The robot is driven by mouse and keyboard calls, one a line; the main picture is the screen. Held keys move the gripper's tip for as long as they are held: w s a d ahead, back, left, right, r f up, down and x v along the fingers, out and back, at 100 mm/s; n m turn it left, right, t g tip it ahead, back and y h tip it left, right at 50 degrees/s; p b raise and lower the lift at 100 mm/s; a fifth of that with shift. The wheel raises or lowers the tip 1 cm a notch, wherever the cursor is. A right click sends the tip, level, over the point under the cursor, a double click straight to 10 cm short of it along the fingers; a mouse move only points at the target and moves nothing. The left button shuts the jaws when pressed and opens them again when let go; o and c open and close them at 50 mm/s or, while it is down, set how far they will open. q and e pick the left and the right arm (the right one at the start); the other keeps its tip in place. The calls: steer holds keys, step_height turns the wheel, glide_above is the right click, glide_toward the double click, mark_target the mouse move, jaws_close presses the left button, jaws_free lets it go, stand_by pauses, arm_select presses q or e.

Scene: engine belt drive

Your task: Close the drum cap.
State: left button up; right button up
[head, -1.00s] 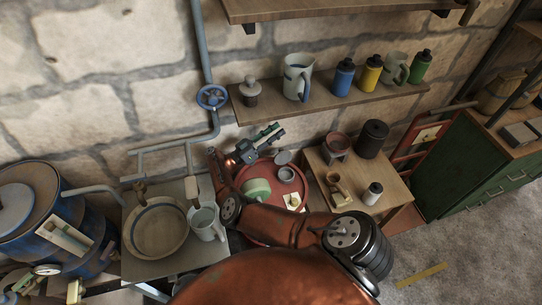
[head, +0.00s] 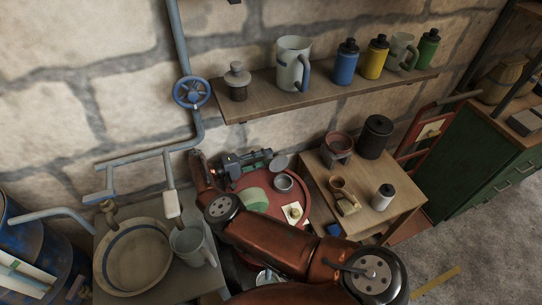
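A red drum (head: 245,181) with a round top stands in the middle, partly hidden by my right arm. On its top is a short grey round neck (head: 284,184), which looks open. A grey disc-like cap (head: 279,162) stands tilted up at the neck's far side, off the opening. My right gripper (head: 266,159) is over the drum's back left edge, pointing right toward the cap. A small gap seems to lie between them. Its fingers are too small and dark to tell their opening. My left gripper is not in view.
A pale green piece (head: 254,199) and a white card (head: 294,213) also lie on the drum top. A wooden table (head: 400,205) stands right, a sink basin (head: 145,258) and mug (head: 190,245) left. A shelf (head: 325,93) with bottles hangs above; a blue valve wheel (head: 192,92) is upper left.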

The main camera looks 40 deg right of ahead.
mark_target(275, 154)
steer(key=shift+p+x, duration=0.45)
steer(key=shift+x, duration=1.75)
steer(key=shift+c, duration=0.2)
jaws_close()
steer(key=shift+w+r, duration=0.1)
